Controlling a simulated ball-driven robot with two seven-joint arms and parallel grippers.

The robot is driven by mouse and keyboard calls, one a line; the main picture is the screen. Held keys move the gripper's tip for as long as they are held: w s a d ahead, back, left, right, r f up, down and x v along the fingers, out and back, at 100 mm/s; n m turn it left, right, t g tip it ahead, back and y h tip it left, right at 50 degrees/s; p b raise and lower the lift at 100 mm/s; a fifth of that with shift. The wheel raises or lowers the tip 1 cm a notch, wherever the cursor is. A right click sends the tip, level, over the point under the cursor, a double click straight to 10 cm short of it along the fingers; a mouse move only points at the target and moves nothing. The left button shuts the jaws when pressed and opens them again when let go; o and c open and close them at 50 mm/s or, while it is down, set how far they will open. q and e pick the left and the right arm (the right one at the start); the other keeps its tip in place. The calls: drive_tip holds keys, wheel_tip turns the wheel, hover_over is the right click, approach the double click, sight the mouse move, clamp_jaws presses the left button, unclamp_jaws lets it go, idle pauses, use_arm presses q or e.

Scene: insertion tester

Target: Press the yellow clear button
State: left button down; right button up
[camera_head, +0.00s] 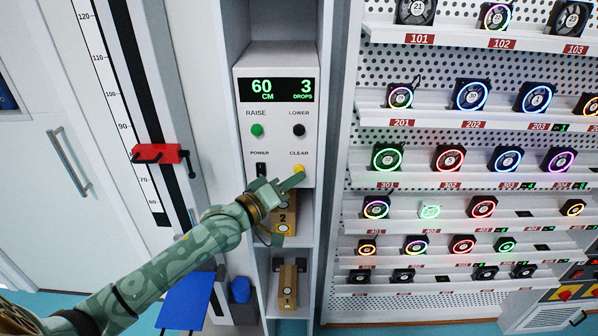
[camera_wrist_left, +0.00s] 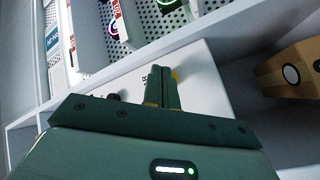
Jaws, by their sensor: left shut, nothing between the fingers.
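The yellow clear button (camera_head: 299,169) sits under the word CLEAR on the white control box (camera_head: 245,125). The box's display reads 60 CM and 3 DROPS. My left gripper (camera_head: 297,179) is shut and empty, with its fingertips at the button's lower edge in the head view. I cannot tell whether the fingers touch the button. My right gripper is not in view.
A green raise button (camera_head: 257,130), a black lower button (camera_head: 299,130) and a black power switch (camera_head: 261,169) share the panel. Wooden blocks (camera_head: 288,288) stand on shelves below. Fan shelves (camera_head: 450,120) are at the right. A red slider (camera_head: 155,153) is at the left.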

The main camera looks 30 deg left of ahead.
use_arm(q)
drive_tip(key=shift+w+a, duration=0.2)
drive_tip(key=shift+w, duration=0.2)
drive_tip(key=shift+s, duration=0.1)
idle(0.5)
drive_tip(key=shift+s+d+p, duration=0.4)
drive_tip(key=shift+s+p, duration=0.35)
drive_tip(key=s+p, duration=0.1)
drive_tip(key=s+d+p, duration=0.1)
drive_tip(key=s, duration=0.1)
drive_tip(key=s+d+p, duration=0.1)
drive_tip(key=p, duration=0.1)
drive_tip(key=shift+s+d, duration=0.1)
drive_tip(key=shift+s, duration=0.1)
idle(0.7)
